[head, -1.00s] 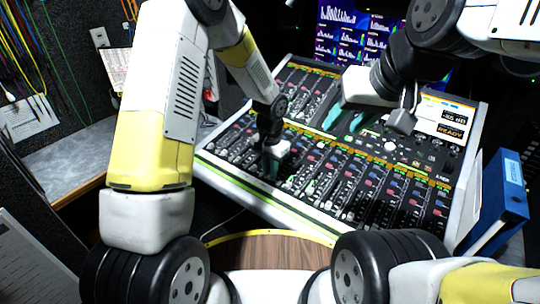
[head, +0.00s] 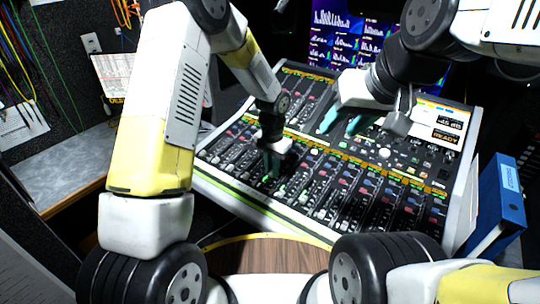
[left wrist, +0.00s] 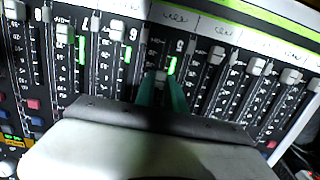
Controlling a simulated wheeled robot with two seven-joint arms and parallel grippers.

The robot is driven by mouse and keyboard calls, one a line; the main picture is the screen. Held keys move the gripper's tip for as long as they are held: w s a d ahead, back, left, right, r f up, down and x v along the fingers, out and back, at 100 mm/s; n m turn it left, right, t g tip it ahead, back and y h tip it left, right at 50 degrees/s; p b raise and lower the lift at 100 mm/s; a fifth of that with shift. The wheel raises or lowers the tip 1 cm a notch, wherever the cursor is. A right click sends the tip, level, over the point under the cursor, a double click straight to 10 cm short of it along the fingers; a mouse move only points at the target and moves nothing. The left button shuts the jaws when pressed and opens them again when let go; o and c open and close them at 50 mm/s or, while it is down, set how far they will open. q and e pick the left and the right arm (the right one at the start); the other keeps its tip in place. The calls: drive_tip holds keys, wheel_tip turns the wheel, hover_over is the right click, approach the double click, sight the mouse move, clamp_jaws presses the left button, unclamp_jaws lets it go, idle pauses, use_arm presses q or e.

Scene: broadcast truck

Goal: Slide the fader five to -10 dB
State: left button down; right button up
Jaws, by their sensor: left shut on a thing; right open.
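The mixing console (head: 215,172) fills the middle of the head view, with rows of faders. My left gripper (head: 272,165) reaches down to its lower fader row. In the left wrist view its teal fingertips (left wrist: 163,90) are closed around a fader cap (left wrist: 161,77), beside the strip marked 5; the fingers hide part of the cap and slot. The strip marked 6 lies to the left. My right gripper (head: 340,124) hangs open and empty over the upper part of the console. A small readout (head: 448,124) at the console's upper right seems to read -45 dB above READY.
Other fader caps stand close on both sides of the held one, such as this cap (left wrist: 217,57). A blue binder (head: 502,205) stands at the console's right edge. Screens (head: 345,40) glow behind. A grey side desk (head: 70,170) is at the left.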

use_arm(q)
drive_tip(key=c, duration=1.7)
unclamp_jaws()
wheel_tip(320, 180, up, 8)
drive_tip(key=shift+f, duration=0.2)
drive_tip(key=shift+r, duration=0.15)
